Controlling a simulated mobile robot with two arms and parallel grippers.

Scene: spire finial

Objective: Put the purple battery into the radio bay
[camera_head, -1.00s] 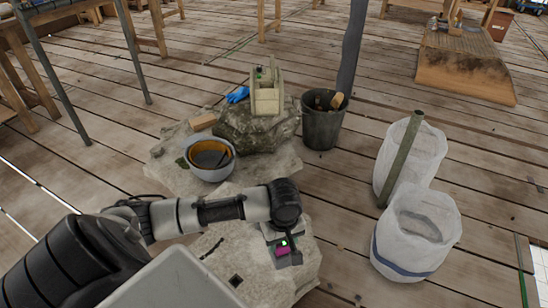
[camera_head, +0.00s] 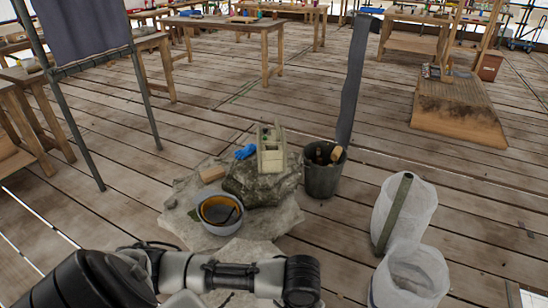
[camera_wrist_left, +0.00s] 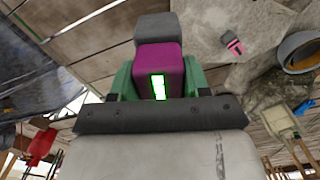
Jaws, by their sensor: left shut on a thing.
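The purple battery (camera_wrist_left: 158,68) has a dark end block and a lit green-white indicator. In the left wrist view it sits between the green fingers of my left gripper (camera_wrist_left: 158,82), which is shut on it. In the head view my left arm comes in low, and its gripper and the battery are below the frame. A beige, box-like device (camera_head: 271,158), seemingly the radio, stands on a dark rock; it also shows at the right of the wrist view (camera_wrist_left: 283,122). Its bay cannot be made out. My right gripper is not in view.
A grey bowl with an orange inside (camera_head: 219,212), a wooden block (camera_head: 212,174) and a blue glove (camera_head: 245,152) surround the rock (camera_head: 258,190). A dark bucket (camera_head: 322,176) and white sacks (camera_head: 405,210) stand right. A small pink-and-black item (camera_wrist_left: 234,46) lies on pale stone.

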